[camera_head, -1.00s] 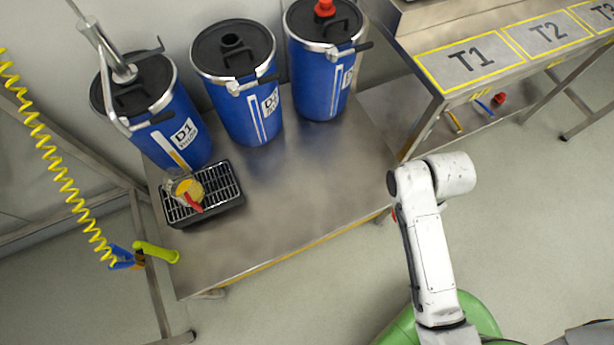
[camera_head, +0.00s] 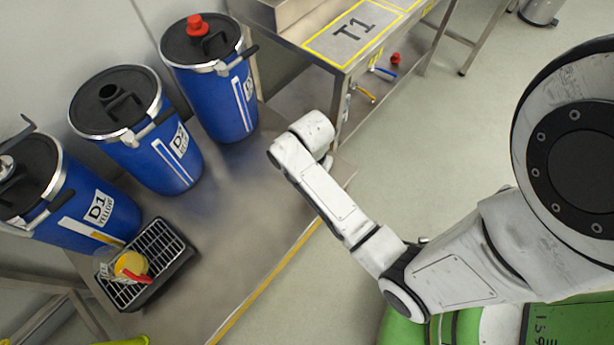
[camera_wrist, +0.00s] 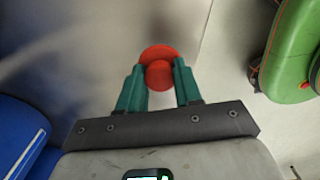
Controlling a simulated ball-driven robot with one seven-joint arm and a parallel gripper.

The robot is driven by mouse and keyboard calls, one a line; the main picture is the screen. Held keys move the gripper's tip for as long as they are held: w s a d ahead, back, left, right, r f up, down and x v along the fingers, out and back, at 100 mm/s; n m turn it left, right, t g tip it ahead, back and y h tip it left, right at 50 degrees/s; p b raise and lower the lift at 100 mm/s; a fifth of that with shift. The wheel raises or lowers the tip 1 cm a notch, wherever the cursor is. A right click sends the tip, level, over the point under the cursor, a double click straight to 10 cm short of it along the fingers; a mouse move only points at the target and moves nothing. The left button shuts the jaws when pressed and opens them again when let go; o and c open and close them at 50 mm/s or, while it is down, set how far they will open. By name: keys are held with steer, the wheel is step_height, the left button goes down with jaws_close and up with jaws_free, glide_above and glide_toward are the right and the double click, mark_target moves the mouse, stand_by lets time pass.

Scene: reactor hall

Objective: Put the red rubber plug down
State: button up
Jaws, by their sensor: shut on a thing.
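My gripper (camera_wrist: 159,78) shows in the wrist view with its two green fingers shut on the red rubber plug (camera_wrist: 158,54). The plug has a wide round flange and a smaller round knob, and it sits between the fingertips. The grey steel bench top (camera_wrist: 90,50) lies beyond it; I cannot tell how far off. In the head view my forearm reaches over the right end of the bench (camera_head: 240,225) and hides the gripper and the held plug. Another red plug (camera_head: 196,26) sits on the lid of the rightmost blue drum.
Blue drums (camera_head: 150,150) stand in a row along the bench's back. The bench's middle is clear.

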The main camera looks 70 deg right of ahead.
steer(key=shift+w+d+f, duration=0.1)
steer(key=shift+w+f, duration=0.3)
steer(key=shift+f, duration=0.15)
steer(key=shift+w+f+b, duration=0.2)
steer(key=shift+f+b, duration=0.5)
steer(key=shift+f, duration=1)
steer(key=shift+f, duration=0.1)
steer(key=o, duration=1)
